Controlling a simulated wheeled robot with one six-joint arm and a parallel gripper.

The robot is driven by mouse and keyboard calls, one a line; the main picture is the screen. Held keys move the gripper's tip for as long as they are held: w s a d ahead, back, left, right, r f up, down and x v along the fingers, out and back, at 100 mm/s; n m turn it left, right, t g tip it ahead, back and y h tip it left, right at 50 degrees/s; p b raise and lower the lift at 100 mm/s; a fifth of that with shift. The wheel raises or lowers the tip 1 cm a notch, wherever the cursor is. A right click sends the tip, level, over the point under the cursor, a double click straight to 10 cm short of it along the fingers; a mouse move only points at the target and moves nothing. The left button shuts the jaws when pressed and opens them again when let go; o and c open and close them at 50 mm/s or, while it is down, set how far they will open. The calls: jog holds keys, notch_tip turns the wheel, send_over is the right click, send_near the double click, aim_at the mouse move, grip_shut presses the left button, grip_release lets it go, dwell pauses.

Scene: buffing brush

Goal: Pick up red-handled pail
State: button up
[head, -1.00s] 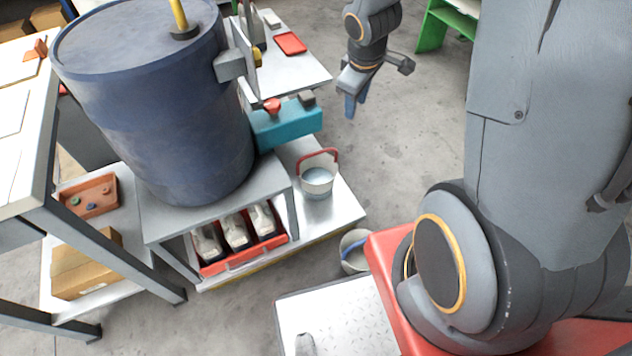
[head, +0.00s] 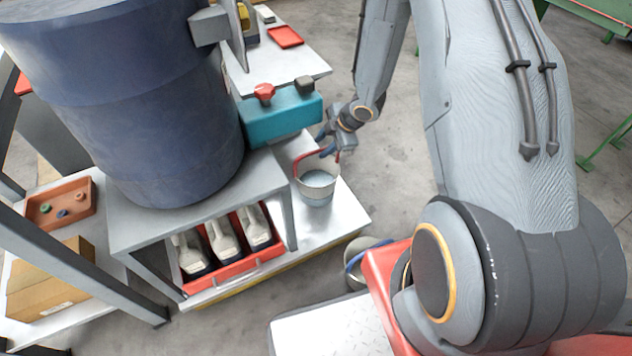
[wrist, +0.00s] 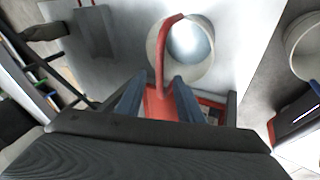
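The red-handled pail (head: 317,190) is a pale bucket standing upright on the low metal shelf, with its red handle (head: 298,160) raised. My gripper (head: 329,148) is above the pail, at the top of the handle. In the wrist view, the pail (wrist: 204,72) is below the fingers, and the red handle (wrist: 159,62) runs between the two blue fingertips of my gripper (wrist: 158,98). The fingers are apart, with a gap visible on each side of the handle. The pail still rests on the shelf.
A teal box (head: 280,122) with a red knob juts out just left of my gripper. A large blue drum (head: 140,110) stands left. A red crate of bottles (head: 232,250) sits under the bench. Another pail with a blue handle (head: 356,275) is on the floor nearby.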

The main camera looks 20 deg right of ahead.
aim_at(318, 151)
jog(key=b+x, duration=0.2)
jog(key=x, duration=0.3)
jog(key=shift+w+a+f, duration=0.1)
jog(key=shift+w+f, duration=0.1)
jog(key=shift+f, duration=0.15)
jog(key=shift+c, duration=0.4)
jog(key=c, duration=0.7)
grip_shut()
jog(key=shift+s, duration=0.1)
